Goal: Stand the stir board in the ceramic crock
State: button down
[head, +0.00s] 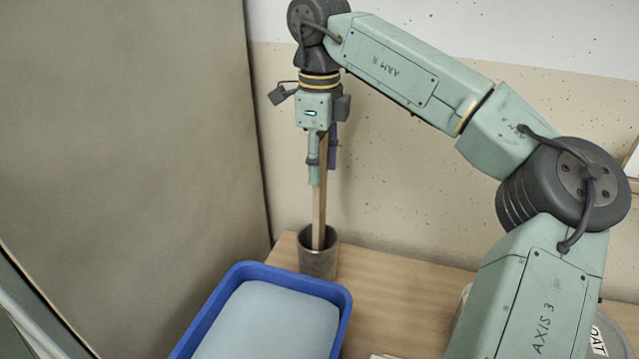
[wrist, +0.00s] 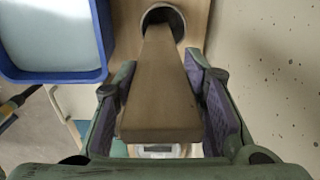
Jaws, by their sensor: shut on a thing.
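The stir board (head: 319,212) is a long, flat wooden piece, held upright. My gripper (head: 318,165) is shut on its upper part, well above the crock. The ceramic crock (head: 318,265) is a dark grey-brown cylinder at the back of the wooden table. In the head view the board's lower end goes in at the crock's mouth, and the front wall hides its tip. In the wrist view the board (wrist: 160,85) runs between both fingers (wrist: 163,100) towards the crock's dark opening (wrist: 165,17). I cannot tell whether it touches the bottom.
A blue tub (head: 343,300) with a pale blue-grey surface inside stands in front of the crock, to the left. A wall is close behind the crock, and a large grey panel (head: 140,120) is at left. A labelled container (head: 600,340) is partly hidden behind my arm. Bare table (head: 400,300) lies right of the tub.

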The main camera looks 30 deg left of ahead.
aim_at(321, 135)
jog(key=shift+f+p, duration=0.55)
jog(key=shift+f, duration=1.75)
jog(key=c, duration=1)
grip_release()
notch_tip(321, 135, up, 10)
jog(key=shift+r+b, duration=0.25)
jog(key=shift+b, duration=0.65)
